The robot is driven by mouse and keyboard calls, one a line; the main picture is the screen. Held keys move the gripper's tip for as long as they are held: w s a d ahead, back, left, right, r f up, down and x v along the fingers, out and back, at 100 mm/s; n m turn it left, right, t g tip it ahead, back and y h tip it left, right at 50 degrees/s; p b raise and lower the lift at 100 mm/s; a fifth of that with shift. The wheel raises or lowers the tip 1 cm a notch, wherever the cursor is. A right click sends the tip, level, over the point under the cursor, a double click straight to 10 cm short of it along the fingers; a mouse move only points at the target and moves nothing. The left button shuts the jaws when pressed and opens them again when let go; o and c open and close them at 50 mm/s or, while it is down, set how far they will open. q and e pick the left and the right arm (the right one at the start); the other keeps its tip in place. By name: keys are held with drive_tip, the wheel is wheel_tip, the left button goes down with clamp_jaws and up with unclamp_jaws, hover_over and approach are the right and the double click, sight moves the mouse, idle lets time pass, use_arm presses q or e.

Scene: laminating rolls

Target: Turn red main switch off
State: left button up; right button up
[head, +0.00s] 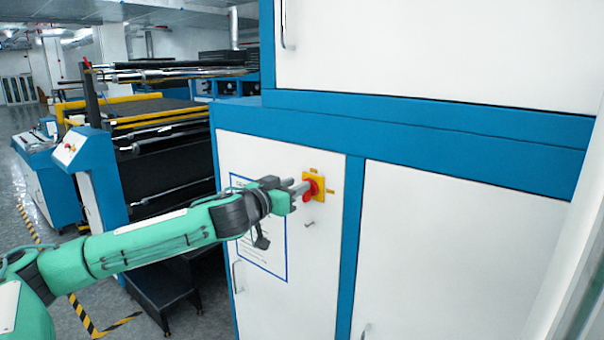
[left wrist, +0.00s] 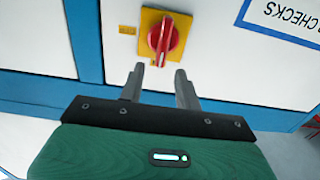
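The red main switch (head: 311,187) is a rotary knob on a yellow square plate (head: 325,199), mounted on the white cabinet door. In the left wrist view the red knob (left wrist: 163,37) sits on its yellow plate (left wrist: 147,20), its raised bar slightly tilted from the picture's vertical. My left gripper (head: 300,189) is at the knob, reaching in from the left. In the left wrist view my left gripper (left wrist: 159,69) is open, its two fingers apart with nothing visible between them. The fingertips appear just short of the knob; contact cannot be told. My right gripper is not in view.
A blue-framed paper sheet (head: 262,252) is on the same door, behind my left arm. A small keyhole or latch (head: 309,224) lies below the switch. Blue cabinet framing (head: 350,240) runs right of the door. A roller machine (head: 150,125) stands behind at left.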

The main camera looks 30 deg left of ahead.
sight(303, 181)
use_arm(q)
drive_tip(key=shift+w+d+r+p, duration=0.15)
drive_tip(key=shift+w+p, duration=0.3)
drive_tip(key=shift+w, duration=1.25)
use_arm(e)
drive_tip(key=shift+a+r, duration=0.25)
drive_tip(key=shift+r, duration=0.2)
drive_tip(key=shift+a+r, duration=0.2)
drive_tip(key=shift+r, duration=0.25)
use_arm(q)
drive_tip(key=shift+c, duration=0.4)
clamp_jaws()
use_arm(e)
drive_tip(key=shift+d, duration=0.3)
